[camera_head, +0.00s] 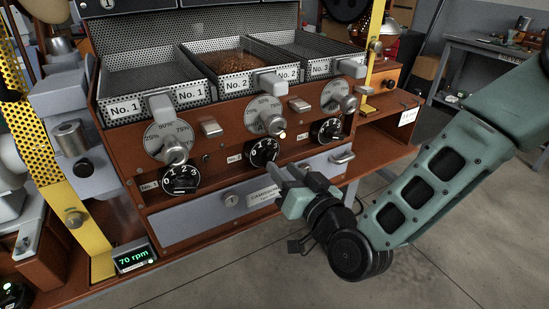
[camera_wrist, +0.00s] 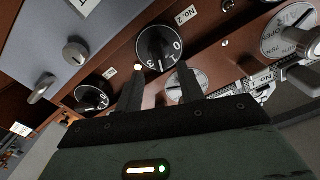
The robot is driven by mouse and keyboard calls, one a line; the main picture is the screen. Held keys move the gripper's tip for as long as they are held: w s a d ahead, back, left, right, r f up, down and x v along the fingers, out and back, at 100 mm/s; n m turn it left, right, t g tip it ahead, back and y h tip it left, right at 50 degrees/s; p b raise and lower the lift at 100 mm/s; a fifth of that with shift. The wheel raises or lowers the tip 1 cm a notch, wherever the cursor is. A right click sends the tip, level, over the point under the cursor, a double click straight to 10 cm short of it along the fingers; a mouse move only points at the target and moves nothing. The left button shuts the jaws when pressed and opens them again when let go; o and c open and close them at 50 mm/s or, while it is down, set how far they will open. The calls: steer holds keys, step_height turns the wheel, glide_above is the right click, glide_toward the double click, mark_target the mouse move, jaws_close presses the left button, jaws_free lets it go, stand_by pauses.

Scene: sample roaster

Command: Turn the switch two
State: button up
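Switch two is a round black knob (camera_head: 263,152) with white numbers, beside a small No. 2 label on the brown roaster front, in the middle of three such knobs. In the wrist view the same knob (camera_wrist: 158,48) shows just beyond my fingertips, with its No. 2 label (camera_wrist: 185,15) to its upper right. My gripper (camera_head: 291,174) is below and slightly right of the knob in the head view. In the wrist view my gripper (camera_wrist: 160,72) has its two dark fingers apart with nothing between them. Whether a fingertip touches the knob is unclear.
Knob one (camera_head: 180,179) and knob three (camera_head: 326,131) flank it. Grey percentage dials with levers, such as the middle dial (camera_head: 265,117), sit above. A grey drawer (camera_head: 190,219) lies below. Mesh trays, such as the No. 2 tray (camera_head: 220,88), stand above. Floor at right is clear.

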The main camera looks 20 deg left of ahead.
mark_target(273, 159)
steer(key=x, duration=0.5)
jaws_close()
